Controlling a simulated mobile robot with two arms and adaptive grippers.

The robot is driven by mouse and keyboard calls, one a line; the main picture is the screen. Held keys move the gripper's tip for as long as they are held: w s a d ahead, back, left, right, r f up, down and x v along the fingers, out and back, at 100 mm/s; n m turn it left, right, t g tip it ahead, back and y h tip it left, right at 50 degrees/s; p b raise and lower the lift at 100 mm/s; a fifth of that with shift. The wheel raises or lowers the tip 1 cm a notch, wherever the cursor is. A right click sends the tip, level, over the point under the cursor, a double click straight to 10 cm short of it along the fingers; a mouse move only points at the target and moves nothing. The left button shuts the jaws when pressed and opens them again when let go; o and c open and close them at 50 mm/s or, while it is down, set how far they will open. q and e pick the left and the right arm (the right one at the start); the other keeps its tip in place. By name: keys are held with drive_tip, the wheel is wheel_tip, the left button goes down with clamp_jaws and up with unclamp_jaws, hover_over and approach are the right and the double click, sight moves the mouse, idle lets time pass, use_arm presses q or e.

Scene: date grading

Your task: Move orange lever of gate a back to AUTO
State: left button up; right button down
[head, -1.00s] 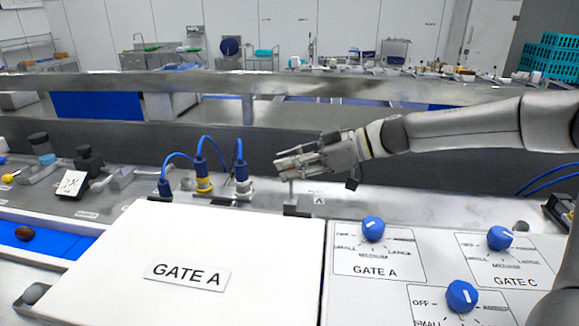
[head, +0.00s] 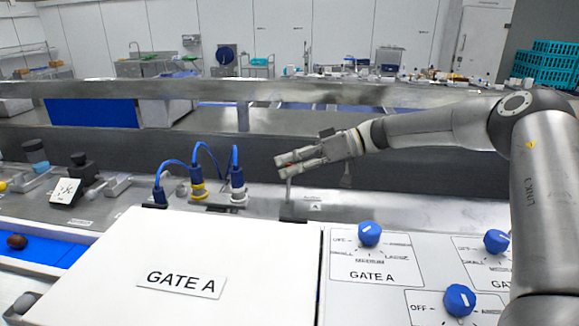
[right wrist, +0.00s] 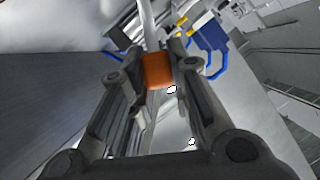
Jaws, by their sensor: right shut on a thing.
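The orange lever (right wrist: 157,70) of gate A shows as an orange block between my right fingers in the right wrist view, on a pale stem. My right gripper (head: 281,165) is shut on it, just above a small metal base (head: 292,210) behind the white GATE A cover (head: 230,245). In the head view the fingers hide the orange part. The lever's position marks are too small to read. My left gripper is not in view.
Blue-cabled connectors (head: 197,187) stand just left of the lever. Blue knobs (head: 369,234) sit on a white panel at the front right, partly covered by my right arm. A dark brown date (head: 17,241) lies on the blue belt at far left. A metal rail (head: 250,90) runs behind.

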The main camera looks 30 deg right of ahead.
idle(0.3)
drive_tip(key=c, duration=1.3)
unclamp_jaws()
drive_tip(key=shift+f, duration=0.1)
drive_tip(key=v, duration=1.2)
drive_tip(key=shift+d, duration=0.1)
